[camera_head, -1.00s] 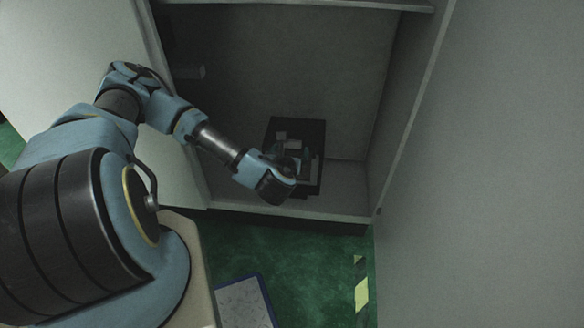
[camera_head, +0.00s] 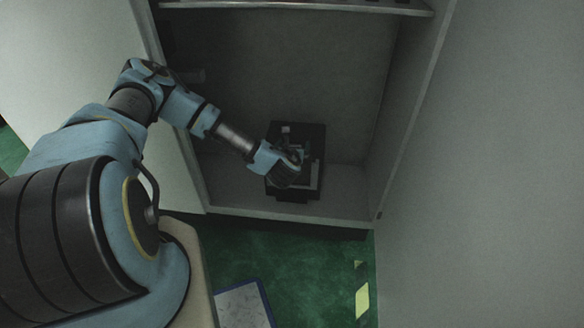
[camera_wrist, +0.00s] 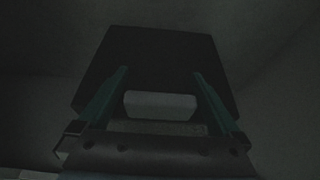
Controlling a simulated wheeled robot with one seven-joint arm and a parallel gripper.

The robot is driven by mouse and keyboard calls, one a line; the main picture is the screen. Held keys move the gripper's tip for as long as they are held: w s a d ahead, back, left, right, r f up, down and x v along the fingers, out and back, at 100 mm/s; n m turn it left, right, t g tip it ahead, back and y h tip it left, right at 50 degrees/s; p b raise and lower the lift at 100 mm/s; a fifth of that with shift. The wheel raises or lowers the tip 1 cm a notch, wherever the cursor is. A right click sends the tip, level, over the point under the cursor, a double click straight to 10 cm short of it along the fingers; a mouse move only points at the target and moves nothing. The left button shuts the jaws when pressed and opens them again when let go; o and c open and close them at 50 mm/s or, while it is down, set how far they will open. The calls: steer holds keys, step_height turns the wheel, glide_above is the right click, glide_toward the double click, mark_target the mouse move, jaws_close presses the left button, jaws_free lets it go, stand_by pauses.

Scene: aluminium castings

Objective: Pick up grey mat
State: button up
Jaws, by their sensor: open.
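My gripper (camera_wrist: 160,74) is open, with its two green fingers spread apart in the wrist view. It is over a black tray (camera_wrist: 160,42) inside the cabinet, which also shows in the head view (camera_head: 312,130). A pale block (camera_wrist: 160,104) lies between the fingers, apart from both. A grey, rough-textured strip (camera_wrist: 160,128) shows nearer the gripper's base and may be the grey mat; its lower part is hidden by my gripper. In the head view my wrist covers part of the tray, and the fingertips are hard to make out.
The cabinet has side walls close by and a shelf (camera_head: 300,6) above. The cabinet floor (camera_head: 345,178) is bare right of the tray. A pale panel with a blue border (camera_head: 243,306) lies on the green floor (camera_head: 310,270) in front.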

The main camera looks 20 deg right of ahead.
jaws_close()
stand_by(0.8)
